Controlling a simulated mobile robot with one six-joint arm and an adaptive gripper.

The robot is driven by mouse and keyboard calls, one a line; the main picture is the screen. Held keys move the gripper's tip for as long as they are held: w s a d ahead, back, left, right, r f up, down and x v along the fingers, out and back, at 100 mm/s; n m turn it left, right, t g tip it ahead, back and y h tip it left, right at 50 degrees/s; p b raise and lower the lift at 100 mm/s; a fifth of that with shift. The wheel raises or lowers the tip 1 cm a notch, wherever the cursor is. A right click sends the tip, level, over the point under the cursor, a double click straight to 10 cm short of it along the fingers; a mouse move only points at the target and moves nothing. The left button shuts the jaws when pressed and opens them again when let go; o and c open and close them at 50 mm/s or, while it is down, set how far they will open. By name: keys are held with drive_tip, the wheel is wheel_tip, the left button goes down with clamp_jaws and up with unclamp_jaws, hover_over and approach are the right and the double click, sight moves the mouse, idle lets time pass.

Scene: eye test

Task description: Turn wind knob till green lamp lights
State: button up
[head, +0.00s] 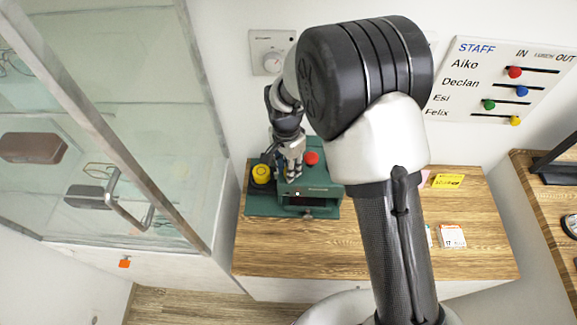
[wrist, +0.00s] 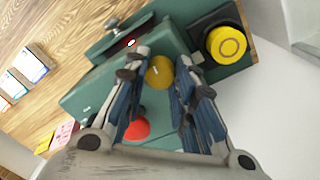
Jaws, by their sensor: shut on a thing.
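A green bench device (head: 325,209) stands on the wooden counter. My gripper (head: 292,175) reaches down onto its top. In the wrist view my gripper (wrist: 162,68) is shut on a round brass-coloured knob (wrist: 160,72) with a pale mark on its face, apparently the wind knob; the fingers stand on either side of it. In the head view the fingers hide this knob. A small pale light with a reddish edge (wrist: 130,42) shows in the dark recess at the device's front. I make out no green light in either view.
A red mushroom button (head: 312,158) sits close behind my gripper, and a yellow round button (head: 262,171) on a dark base at its left. A glass cabinet (head: 170,150) stands left. Small cards (head: 452,237) lie at right on mostly clear counter.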

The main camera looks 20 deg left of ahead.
drive_tip(key=m, duration=0.7)
drive_tip(key=shift+p, duration=0.35)
drive_tip(key=m+p, duration=0.1)
drive_tip(key=m, duration=0.5)
drive_tip(key=shift+d+m+y, duration=0.1)
drive_tip(key=shift+m+y, duration=0.3)
drive_tip(key=o, duration=1.1)
drive_tip(key=r, duration=1.2)
drive_tip(key=shift+w, duration=0.3)
drive_tip(key=shift+d, duration=0.1)
